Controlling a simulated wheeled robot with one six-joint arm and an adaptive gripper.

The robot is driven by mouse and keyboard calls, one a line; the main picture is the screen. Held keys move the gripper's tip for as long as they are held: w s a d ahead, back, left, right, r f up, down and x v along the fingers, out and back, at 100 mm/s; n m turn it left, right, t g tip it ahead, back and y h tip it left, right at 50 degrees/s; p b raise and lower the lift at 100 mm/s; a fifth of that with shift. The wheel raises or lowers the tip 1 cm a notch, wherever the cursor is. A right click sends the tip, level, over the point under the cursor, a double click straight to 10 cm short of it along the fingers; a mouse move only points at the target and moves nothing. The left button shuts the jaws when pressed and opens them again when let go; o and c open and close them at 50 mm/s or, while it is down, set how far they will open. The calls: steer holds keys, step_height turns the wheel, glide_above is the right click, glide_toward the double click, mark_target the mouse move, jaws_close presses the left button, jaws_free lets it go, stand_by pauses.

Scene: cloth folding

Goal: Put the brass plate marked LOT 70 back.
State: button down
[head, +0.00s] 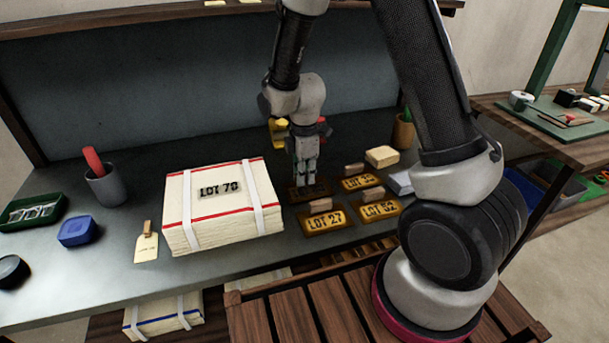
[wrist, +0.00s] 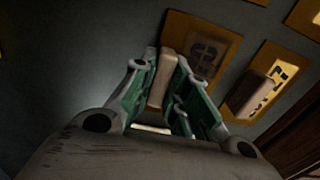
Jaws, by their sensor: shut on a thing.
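My gripper (head: 305,183) is low over the table, its fingers shut on the pale wooden block (wrist: 160,85) of a brass plate. That plate (head: 306,193) lies in shade under the fingers in the head view, and its lettering cannot be read there. In the wrist view the same plate (wrist: 208,48) shows dark figures, partly hidden. I cannot tell whether it touches the table. A cloth bundle (head: 222,208) with red edge lines and white straps bears a dark LOT 70 marking, left of my gripper.
Brass plates with wooden blocks stand close by: LOT 27 (head: 325,221), one like LOT 52 (head: 379,210) and another (head: 359,183) behind. A tag (head: 146,247), grey cup (head: 105,186), blue box (head: 76,231) and green tray (head: 32,212) are left. The front table strip is clear.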

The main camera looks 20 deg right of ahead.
steer(key=shift+f, duration=0.25)
steer(key=c, duration=1.4)
jaws_free()
step_height(320, 180, up, 12)
steer(key=s+d+r+m+t, duration=0.2)
steer(key=s+d+r+m, duration=0.65)
steer(key=r, duration=0.35)
steer(key=s+d+r+m, duration=0.1)
steer(key=s+d+m, duration=0.1)
steer(key=s+m, duration=0.1)
steer(key=s+d+r+m+t, duration=0.1)
steer(key=s+d+r+m, duration=0.1)
steer(key=s, duration=0.4)
steer(key=s+d+r+m+t, duration=0.1)
steer(key=s+d+r+m, duration=0.1)
steer(key=s+m, duration=0.2)
steer(key=shift+s+d+m, duration=0.2)
steer(key=shift+s+m, duration=0.05)
steer(key=shift+s, duration=0.1)
